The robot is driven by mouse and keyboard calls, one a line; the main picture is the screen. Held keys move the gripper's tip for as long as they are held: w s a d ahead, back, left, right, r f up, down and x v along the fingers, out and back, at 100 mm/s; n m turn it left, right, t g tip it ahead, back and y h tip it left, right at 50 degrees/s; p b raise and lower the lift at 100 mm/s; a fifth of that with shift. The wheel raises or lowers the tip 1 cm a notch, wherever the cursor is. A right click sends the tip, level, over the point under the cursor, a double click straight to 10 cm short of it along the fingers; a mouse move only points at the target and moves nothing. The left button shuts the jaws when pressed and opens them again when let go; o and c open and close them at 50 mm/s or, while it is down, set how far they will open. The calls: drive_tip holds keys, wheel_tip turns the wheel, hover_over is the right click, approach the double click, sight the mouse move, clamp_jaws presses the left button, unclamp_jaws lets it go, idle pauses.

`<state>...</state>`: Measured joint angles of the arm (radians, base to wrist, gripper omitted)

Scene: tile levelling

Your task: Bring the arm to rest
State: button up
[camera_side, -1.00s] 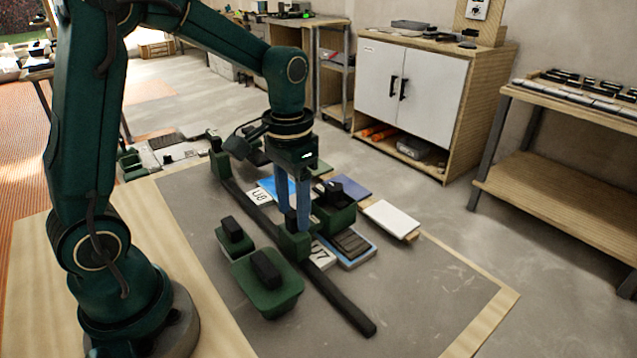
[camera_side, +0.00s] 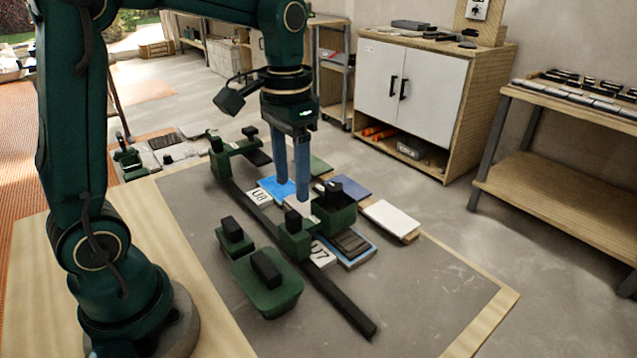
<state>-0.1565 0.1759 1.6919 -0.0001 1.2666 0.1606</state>
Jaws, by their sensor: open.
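My gripper (camera_side: 291,178) points down above the grey work board (camera_side: 420,290), its two blue fingers apart with nothing between them. The fingertips appear just above and behind a green clamp-like fixture (camera_side: 295,238) on the long dark bar (camera_side: 335,300); I cannot tell the exact gap. A dark green open box (camera_side: 335,212) stands to the right of the fingers.
Two green handled blocks, a small one (camera_side: 234,237) and a larger one (camera_side: 270,285), sit left of the bar. A second green fixture (camera_side: 235,150) is at the bar's far end. A white tile (camera_side: 391,219) lies at right. The board's front right is clear.

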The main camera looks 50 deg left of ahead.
drive_tip(key=s+d+r+t, duration=0.1)
drive_tip(key=s+d+t, duration=0.3)
drive_tip(key=s, duration=0.6)
drive_tip(key=shift+t, duration=0.8)
idle(0.4)
